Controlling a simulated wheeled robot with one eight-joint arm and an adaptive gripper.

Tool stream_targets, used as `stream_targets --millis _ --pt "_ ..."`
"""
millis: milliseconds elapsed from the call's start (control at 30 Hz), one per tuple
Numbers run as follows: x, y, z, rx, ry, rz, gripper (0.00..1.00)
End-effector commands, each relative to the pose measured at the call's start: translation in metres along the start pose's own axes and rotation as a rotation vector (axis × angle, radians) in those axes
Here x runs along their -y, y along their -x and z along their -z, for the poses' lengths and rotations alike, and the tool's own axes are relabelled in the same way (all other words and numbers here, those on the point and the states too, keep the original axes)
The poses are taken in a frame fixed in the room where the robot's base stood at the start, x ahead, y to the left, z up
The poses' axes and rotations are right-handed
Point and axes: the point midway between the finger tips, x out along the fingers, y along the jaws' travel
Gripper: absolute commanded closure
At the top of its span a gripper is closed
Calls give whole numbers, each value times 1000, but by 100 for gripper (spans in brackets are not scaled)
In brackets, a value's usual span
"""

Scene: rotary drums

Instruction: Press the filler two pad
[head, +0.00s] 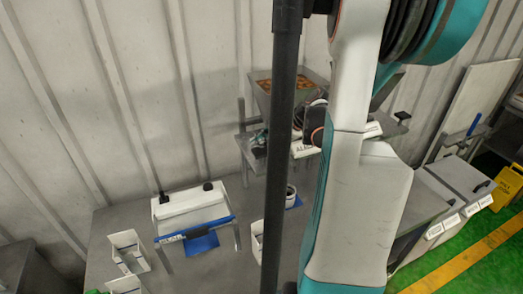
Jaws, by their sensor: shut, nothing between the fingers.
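A grey hopper machine (312,82) with brown-orange contents in its top stands against the wall, partly behind a dark pole and my arm. A white label (304,149) on its front is only partly readable. I cannot make out which surface is the filler two pad. A second black knob-like piece (401,116) shows on a grey ledge right of my arm.
A white sealing unit (190,203) with a blue bar stands on the grey table (180,275). Grey bins (462,185) and a yellow sign (506,186) are at right.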

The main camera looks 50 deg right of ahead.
Motion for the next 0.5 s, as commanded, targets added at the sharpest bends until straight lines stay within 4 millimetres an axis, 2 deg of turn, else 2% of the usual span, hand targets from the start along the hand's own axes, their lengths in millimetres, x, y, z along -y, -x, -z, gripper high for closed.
stream_targets --millis 167,500 --pt "2 2 -2 0 0 0 100" --pt "17 23 -17 0 0 0 100"
